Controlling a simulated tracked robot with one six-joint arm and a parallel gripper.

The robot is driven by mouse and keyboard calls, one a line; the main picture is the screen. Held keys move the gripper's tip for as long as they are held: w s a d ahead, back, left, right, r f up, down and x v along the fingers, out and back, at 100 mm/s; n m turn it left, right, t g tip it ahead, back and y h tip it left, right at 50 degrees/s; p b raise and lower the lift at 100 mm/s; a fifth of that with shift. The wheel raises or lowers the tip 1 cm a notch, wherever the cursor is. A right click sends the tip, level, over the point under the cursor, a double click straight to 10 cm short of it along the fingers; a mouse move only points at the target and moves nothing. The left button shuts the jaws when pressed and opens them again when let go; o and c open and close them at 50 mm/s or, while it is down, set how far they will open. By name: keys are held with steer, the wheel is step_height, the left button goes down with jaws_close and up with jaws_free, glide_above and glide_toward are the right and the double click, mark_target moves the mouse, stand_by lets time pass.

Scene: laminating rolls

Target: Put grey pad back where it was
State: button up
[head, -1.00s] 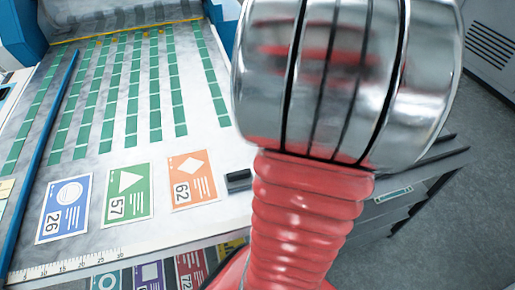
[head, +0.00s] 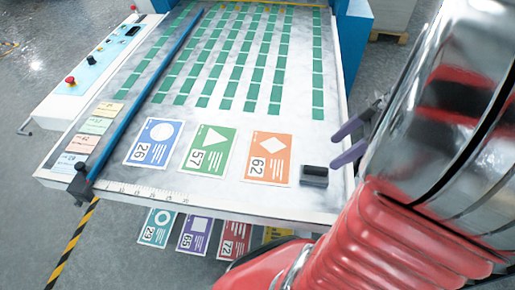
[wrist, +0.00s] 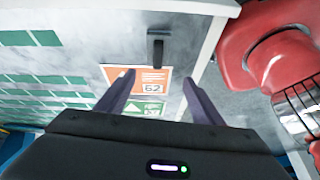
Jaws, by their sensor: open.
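The grey pad (head: 315,176) is a small dark grey block. It lies on the light table top, just right of the orange card 62 (head: 268,158), near the table's front right corner. In the wrist view the pad (wrist: 157,50) stands out as a dark bar ahead of the fingertips. My gripper (head: 336,149) is open and empty, its two purple fingers above the table's right edge and close to the pad in the head view. In the wrist view the fingers of my gripper (wrist: 155,79) are spread, with card 62 showing between and beyond them. I see no contact with the pad.
Blue card 26 (head: 154,142) and green card 57 (head: 208,150) lie left of card 62. Rows of green labels (head: 240,75) fill the table behind. A blue bar (head: 150,90) runs along the left. More cards (head: 195,233) sit below the front edge.

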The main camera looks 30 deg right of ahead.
steer(key=w+a+r+m+t+h, duration=0.1)
steer(key=a+m, duration=0.4)
steer(key=a, duration=0.6)
steer(key=w+a+r+m+t+h, duration=0.1)
steer(key=a+r+m, duration=0.4)
steer(key=a, duration=0.6)
steer(key=w+r+h, duration=0.1)
steer(key=h, duration=0.1)
steer(key=shift+a+t+h, duration=0.3)
steer(key=shift+a+t, duration=0.05)
steer(key=shift+t, duration=0.05)
steer(key=shift+o, duration=0.5)
steer(key=shift+w, duration=0.1)
